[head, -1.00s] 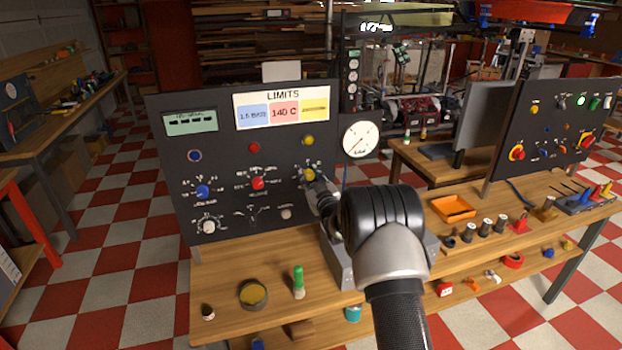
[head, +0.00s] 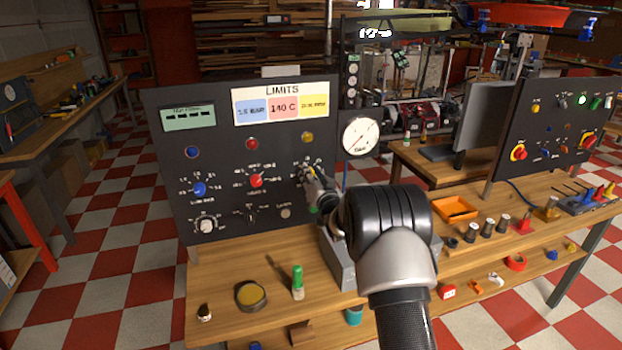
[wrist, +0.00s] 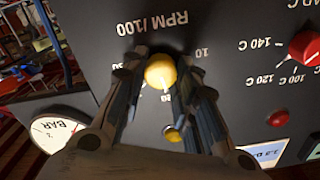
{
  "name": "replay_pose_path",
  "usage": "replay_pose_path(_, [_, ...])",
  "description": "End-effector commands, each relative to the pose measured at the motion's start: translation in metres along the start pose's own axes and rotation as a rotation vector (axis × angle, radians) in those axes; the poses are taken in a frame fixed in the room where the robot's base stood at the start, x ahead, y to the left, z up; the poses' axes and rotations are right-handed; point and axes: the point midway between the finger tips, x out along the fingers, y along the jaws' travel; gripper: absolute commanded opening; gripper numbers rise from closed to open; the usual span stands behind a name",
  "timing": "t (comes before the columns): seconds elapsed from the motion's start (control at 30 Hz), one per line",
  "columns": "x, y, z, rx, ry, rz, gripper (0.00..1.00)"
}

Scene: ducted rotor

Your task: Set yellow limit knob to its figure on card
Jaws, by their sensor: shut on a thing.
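The yellow limit knob (wrist: 161,71) sits on the black panel under an upside-down "RPM /100" label in the wrist view. A pale pointer mark shows on its lower part. My gripper (wrist: 160,66) is shut on the knob, one finger on each side. In the head view my gripper (head: 309,176) is against the panel and largely hides the knob. The LIMITS card (head: 281,89) is at the panel's top, with blue, red and yellow fields. The yellow field (head: 313,105) ends in RPM; its figure is too blurred to read surely.
A blue knob (head: 199,189) and a red knob (head: 256,180) lie left of my gripper. A yellow lamp (head: 307,137) is above it. A pressure gauge (head: 360,136) stands at the panel's right edge. A green-topped cylinder (head: 297,281) stands on the bench below.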

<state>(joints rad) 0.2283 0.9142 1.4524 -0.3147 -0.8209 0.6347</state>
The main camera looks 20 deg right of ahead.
Motion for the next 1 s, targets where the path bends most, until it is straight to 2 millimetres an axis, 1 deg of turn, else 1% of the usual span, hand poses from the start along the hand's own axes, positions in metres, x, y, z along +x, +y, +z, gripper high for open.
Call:
replay_pose_path(0.2, [0.0001, 0.0002, -0.0003, 0.109, 0.001, 0.000, 0.04])
replay_pose_path(0.37, [0.0001, 0.0002, -0.0005, 0.154, 0.001, 0.000, 0.04])
replay_pose_path(0.87, [0.0002, 0.0001, -0.0009, 0.174, 0.001, 0.000, 0.04])
replay_pose_path(0.9, [0.0002, 0.0001, -0.0009, 0.174, 0.001, -0.001, 0.28])
replay_pose_path(1.0, [0.0002, 0.0001, -0.0008, 0.174, 0.001, -0.001, 0.35])
